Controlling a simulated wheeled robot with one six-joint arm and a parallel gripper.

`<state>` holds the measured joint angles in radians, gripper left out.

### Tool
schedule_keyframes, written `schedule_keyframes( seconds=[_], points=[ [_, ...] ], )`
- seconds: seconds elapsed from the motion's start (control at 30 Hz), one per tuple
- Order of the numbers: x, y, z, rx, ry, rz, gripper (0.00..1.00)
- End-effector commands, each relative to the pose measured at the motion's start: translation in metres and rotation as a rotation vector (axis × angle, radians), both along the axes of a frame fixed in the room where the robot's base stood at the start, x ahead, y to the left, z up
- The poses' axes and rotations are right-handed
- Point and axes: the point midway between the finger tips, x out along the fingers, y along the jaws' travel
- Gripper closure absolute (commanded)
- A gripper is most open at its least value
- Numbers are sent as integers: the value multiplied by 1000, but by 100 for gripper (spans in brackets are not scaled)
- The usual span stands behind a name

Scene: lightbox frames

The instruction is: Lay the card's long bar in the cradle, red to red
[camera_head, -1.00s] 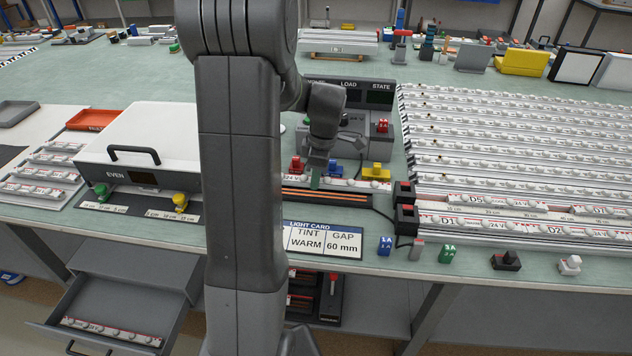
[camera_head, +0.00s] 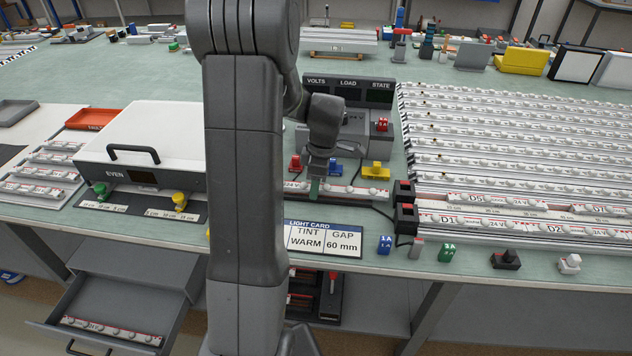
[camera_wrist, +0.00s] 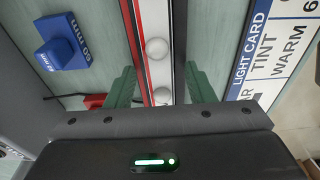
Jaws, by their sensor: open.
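A white light bar (camera_head: 345,191) with round lenses and a red stripe lies along the dark cradle at the front of the bench. It also shows in the wrist view (camera_wrist: 157,65), its red stripe on the left side. My gripper (camera_head: 315,186) is over the bar, pointing down. In the wrist view its green fingers (camera_wrist: 160,88) stand apart, one on each side of the bar. The light card (camera_head: 325,240) reads TINT WARM and GAP 60 mm; its left part is hidden behind my arm. The bar's left end is hidden too.
Red (camera_head: 295,164) and yellow (camera_head: 376,170) blocks stand just behind the cradle. A blue block (camera_wrist: 62,48) shows in the wrist view. A white lidded box (camera_head: 140,145) is at left, racked bars (camera_head: 500,150) at right. An open drawer (camera_head: 110,310) below holds another bar.

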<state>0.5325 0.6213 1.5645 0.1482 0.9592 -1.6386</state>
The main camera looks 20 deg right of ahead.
Motion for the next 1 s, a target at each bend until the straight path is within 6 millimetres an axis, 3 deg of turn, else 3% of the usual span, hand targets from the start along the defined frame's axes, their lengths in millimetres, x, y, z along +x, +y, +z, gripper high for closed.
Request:
schedule_keyframes(
  seconds=[0.6,1.0],
  points=[
    [-6,-12,109,-2,-3,0,51],
    [-8,-13,121,0,0,0,51]
  ],
)
